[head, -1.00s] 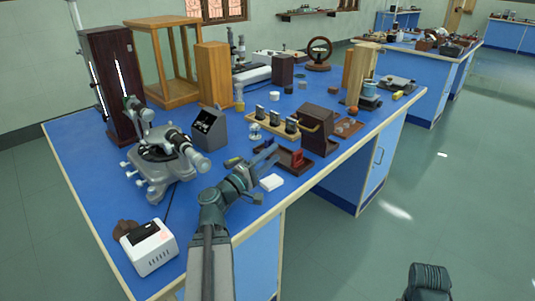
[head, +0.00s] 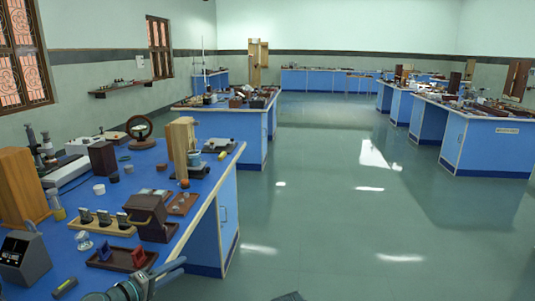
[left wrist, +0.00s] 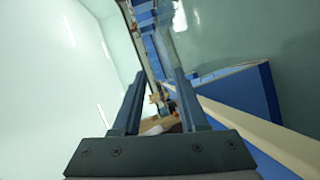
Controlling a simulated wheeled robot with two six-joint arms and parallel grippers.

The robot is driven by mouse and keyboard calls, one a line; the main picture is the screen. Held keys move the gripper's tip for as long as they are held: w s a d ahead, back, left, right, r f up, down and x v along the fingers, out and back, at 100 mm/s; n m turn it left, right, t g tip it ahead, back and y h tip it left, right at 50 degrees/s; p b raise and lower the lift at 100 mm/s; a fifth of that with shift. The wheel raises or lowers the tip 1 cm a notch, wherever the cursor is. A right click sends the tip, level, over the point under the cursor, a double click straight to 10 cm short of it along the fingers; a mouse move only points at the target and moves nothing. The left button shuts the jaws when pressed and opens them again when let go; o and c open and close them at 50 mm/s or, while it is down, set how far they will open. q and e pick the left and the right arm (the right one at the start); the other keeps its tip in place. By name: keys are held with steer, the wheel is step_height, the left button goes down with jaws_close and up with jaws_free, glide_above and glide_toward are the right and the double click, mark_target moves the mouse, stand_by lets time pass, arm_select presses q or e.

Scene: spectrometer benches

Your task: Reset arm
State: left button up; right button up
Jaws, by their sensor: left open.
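My left gripper (head: 168,276) shows at the bottom of the head view, above the near edge of the blue bench, with part of its arm cut off by the frame. In the left wrist view my left gripper (left wrist: 160,78) has its two fingers apart, with nothing between the tips. In the head view it is close to a dark tray (head: 112,262) holding a blue and a red piece. Only a dark sliver shows at the bottom edge of the head view, too little to identify.
The blue bench (head: 92,225) at left is crowded. It holds a brown box (head: 150,215), a wooden base with several dark-topped pieces (head: 101,226), a dark grey slanted box (head: 24,257) and a wooden block (head: 20,188). Open floor (head: 330,220) lies to the right.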

arm_select(q)
steer(key=s+d+f+m+g+y+p, duration=0.1)
steer(key=s+d+m+g+p, duration=0.3)
steer(key=d, duration=0.5)
steer(key=s+d+f+m+g+p, duration=0.1)
steer(key=s+d+m+g+p, duration=0.35)
steer(key=d, duration=0.45)
steer(key=s+d+r+m+g+y+p, duration=0.2)
steer(key=s+r+m+g+y+p, duration=0.1)
steer(key=s+y+p, duration=0.4)
steer(key=shift+d+r+m+g+y+p, duration=0.15)
steer(key=shift+r+m+g+y+p, duration=0.2)
steer(key=shift+m+g+y+p, duration=0.65)
arm_select(e)
step_height(320, 180, up, 19)
steer(key=shift+r, duration=0.15)
arm_select(q)
steer(key=shift+w+n, duration=0.1)
steer(key=shift+n, duration=0.15)
arm_select(e)
steer(key=shift+w, duration=0.1)
